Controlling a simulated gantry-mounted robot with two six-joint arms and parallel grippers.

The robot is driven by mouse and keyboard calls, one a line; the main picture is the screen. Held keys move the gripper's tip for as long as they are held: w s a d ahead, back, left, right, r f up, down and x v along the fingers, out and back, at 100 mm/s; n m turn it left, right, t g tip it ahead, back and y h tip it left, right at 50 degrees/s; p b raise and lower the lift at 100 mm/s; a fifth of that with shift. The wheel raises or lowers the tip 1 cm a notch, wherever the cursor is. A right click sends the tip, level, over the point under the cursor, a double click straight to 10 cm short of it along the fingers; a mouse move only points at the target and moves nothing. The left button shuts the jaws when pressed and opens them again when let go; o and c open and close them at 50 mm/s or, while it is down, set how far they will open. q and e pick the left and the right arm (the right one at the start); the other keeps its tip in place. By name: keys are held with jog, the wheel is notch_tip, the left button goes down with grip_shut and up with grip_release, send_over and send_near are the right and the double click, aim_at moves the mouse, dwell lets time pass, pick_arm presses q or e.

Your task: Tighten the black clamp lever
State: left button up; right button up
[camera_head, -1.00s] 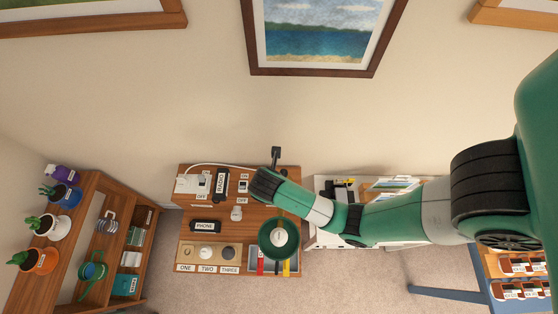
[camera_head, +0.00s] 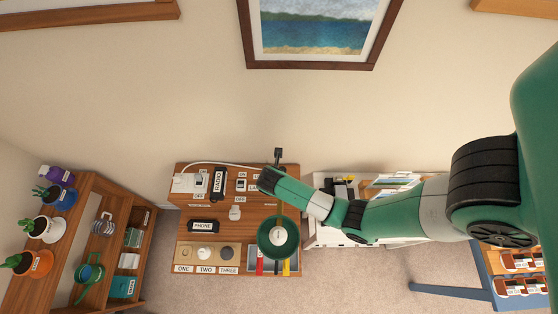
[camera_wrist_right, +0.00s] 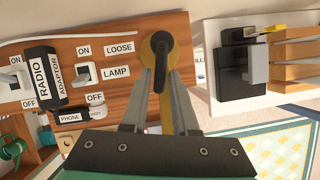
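The black clamp lever (camera_wrist_right: 158,62) shows in the right wrist view at the edge of the wooden desk, over a round yellowish base. Its handle points down in the picture, between the two fingers of my right gripper (camera_wrist_right: 160,76). The fingers stand apart with gaps on both sides of the handle; I cannot tell whether they touch it. In the head view a black clamp part (camera_head: 278,155) rises at the desk's back edge, and my right wrist hides the fingers. A LOOSE label (camera_wrist_right: 119,47) is beside the lever. My left gripper is not in view.
The wooden desk (camera_head: 190,225) carries switches, a radio adaptor (camera_head: 218,182), a phone (camera_head: 204,226) and a green lamp shade (camera_head: 278,238) under my right arm. A white shelf unit (camera_wrist_right: 215,60) is close on the right. A plant shelf (camera_head: 85,215) stands left.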

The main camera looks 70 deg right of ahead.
grip_shut()
jog(key=n+p, duration=0.1)
jog(key=p, duration=0.1)
jog(key=s+n+p, duration=0.1)
jog(key=p, duration=0.1)
jog(key=shift+r+t, duration=0.35)
jog(key=shift+t, duration=0.05)
jog(key=shift+s+d+f+n, duration=0.1)
jog(key=shift+f+n, duration=0.05)
jog(key=shift+n, duration=0.15)
jog(key=shift+f, duration=0.15)
jog(key=shift+o, duration=2)
grip_release()
